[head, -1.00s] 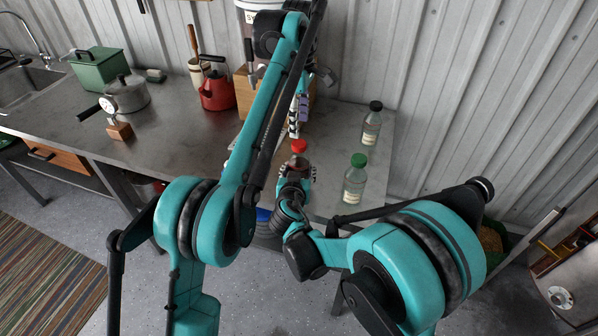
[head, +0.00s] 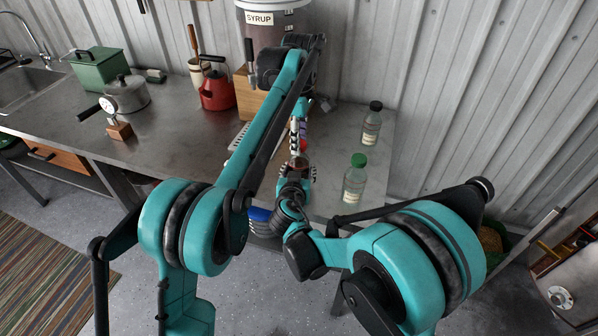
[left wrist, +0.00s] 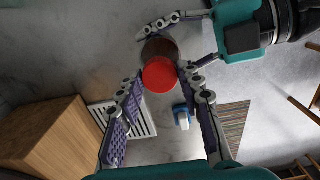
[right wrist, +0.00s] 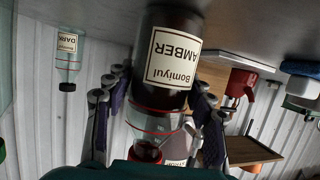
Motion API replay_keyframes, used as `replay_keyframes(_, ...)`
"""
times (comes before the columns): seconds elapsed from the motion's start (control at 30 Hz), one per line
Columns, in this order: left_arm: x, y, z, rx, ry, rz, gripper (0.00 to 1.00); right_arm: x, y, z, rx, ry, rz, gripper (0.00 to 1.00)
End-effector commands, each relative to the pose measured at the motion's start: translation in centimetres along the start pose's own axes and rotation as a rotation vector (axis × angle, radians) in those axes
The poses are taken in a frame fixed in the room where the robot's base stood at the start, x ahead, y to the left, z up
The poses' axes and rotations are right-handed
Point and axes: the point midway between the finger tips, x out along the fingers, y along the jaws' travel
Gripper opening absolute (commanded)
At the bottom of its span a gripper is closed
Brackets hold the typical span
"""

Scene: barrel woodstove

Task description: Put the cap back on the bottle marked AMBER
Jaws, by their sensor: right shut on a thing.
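The AMBER bottle (right wrist: 168,80), dark brown with a white label, is in my right gripper (right wrist: 160,108), which is shut on its side. In the head view the right gripper (head: 295,174) holds it upright by the counter's front edge. The red cap (left wrist: 160,74) is at the top of the bottle in the left wrist view; whether it is seated I cannot tell. My left gripper (left wrist: 162,82) is over the bottle, fingers spread with the cap between the fingertips. In the head view the left fingers partly hide the cap (head: 303,145).
A green-capped bottle (head: 355,180) and a black-capped bottle (head: 371,124) stand close by on the right of the counter. A SYRUP bucket (head: 272,25) on a wooden box is behind. A red kettle (head: 217,92) and a pot (head: 127,94) stand to the left.

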Motion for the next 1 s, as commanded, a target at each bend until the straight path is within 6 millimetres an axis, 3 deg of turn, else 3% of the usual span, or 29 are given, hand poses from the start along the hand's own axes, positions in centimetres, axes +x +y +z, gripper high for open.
replay_keyframes(0.23, 0.02, 0.02, 0.00, 0.020, 0.000, 0.000, 0.00, 0.01, 0.00, 0.00, 0.000, 0.000, 0.000, 0.00)
replay_keyframes(0.37, 0.03, 0.03, 0.00, 0.182, 0.000, 0.001, 0.00, 0.01, 0.00, 0.00, 0.000, 0.000, 0.000, 0.00)
replay_keyframes(1.0, 0.13, 0.00, 0.08, 1.770, 0.000, 0.000, 0.00, 0.01, -0.02, -0.02, -0.001, 0.001, 0.000, 0.00)
